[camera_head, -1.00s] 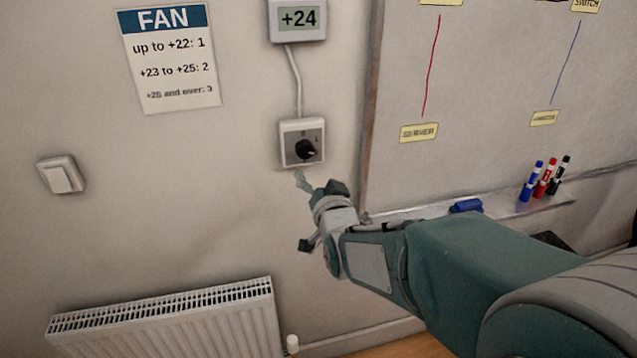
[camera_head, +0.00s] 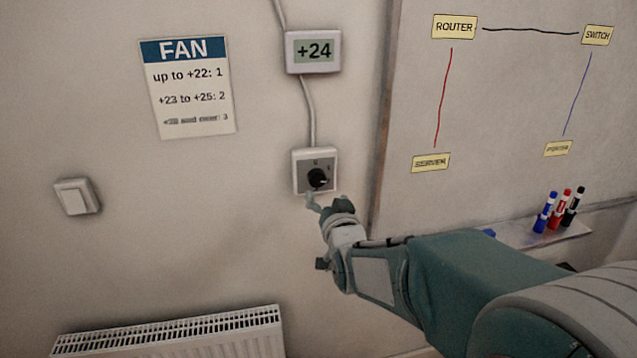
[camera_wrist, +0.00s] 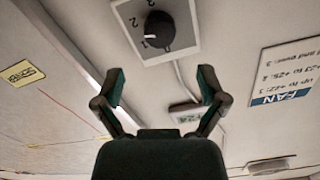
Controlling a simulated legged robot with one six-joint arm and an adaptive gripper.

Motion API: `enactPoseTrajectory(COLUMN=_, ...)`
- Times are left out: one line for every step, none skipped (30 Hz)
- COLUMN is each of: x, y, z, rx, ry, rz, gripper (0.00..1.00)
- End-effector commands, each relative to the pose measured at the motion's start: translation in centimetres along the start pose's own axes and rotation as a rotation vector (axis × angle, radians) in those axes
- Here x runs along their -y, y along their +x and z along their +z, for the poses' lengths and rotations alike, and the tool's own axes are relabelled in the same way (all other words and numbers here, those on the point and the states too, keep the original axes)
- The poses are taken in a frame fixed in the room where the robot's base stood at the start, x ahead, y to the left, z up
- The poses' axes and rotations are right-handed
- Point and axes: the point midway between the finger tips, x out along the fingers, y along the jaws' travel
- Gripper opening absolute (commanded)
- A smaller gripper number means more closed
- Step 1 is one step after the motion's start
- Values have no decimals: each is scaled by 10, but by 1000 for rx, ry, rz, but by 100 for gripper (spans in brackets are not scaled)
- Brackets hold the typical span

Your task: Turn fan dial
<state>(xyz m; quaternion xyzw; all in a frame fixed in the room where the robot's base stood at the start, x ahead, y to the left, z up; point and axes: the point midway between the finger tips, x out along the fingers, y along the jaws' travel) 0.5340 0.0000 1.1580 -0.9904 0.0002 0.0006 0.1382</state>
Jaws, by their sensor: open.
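The fan dial (camera_head: 317,178) is a black round knob on a grey plate in a white wall box (camera_head: 298,182). In the wrist view the dial (camera_wrist: 159,29) shows at the top, beyond the fingers, with small digits beside it. My gripper (camera_head: 328,202) is just below the dial in the head view. In the wrist view my gripper (camera_wrist: 160,88) is open, its two fingers apart with nothing between them. The display (camera_head: 314,51) above the box reads +24. The FAN notice (camera_head: 187,88) lists up to +22: 1, +23 to +25: 2, and a last line ending in 3.
A cable (camera_head: 310,110) links display and box. A light switch (camera_head: 76,197) is on the wall at left, with a radiator (camera_head: 170,335) below. A whiteboard (camera_head: 500,120) with labels and lines is at right. Several markers stand on its ledge (camera_head: 575,233).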

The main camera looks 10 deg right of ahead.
Motion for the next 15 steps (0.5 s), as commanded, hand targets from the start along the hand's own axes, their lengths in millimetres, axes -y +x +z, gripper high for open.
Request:
enactPoseTrajectory(x=0, y=10, z=1, rx=2, ry=0, rz=0, gripper=91)
enactPoseTrajectory(x=0, y=16, z=1, rx=0, ry=1, rz=0, gripper=91)
enactPoseTrajectory(x=0, y=23, z=1, rx=1, ry=1, rz=0, gripper=91)
enactPoseTrajectory(x=0, y=28, z=1, rx=0, ry=1, rz=0, gripper=91)
enactPoseTrajectory(x=0, y=34, z=1, rx=0, ry=1, rz=0, gripper=91)
enactPoseTrajectory(x=0, y=40, z=1, rx=0, ry=1, rz=0, gripper=91)
enactPoseTrajectory(x=0, y=45, z=1, rx=0, ry=1, rz=0, gripper=91)
enactPoseTrajectory(x=0, y=50, z=1, rx=1, ry=1, rz=0, gripper=91)
enactPoseTrajectory(x=0, y=55, z=0, rx=0, ry=1, rz=0, gripper=91)
enactPoseTrajectory(x=0, y=59, z=1, rx=1, ry=1, rz=0, gripper=91)
enactPoseTrajectory(x=0, y=62, z=0, rx=1, ry=1, rz=0, gripper=91)
enactPoseTrajectory(x=0, y=65, z=0, rx=0, ry=1, rz=0, gripper=91)
enactPoseTrajectory(x=0, y=67, z=0, rx=0, ry=1, rz=0, gripper=91)
enactPoseTrajectory(x=0, y=69, z=0, rx=0, ry=1, rz=0, gripper=91)
enactPoseTrajectory(x=0, y=71, z=0, rx=0, ry=1, rz=0, gripper=91)
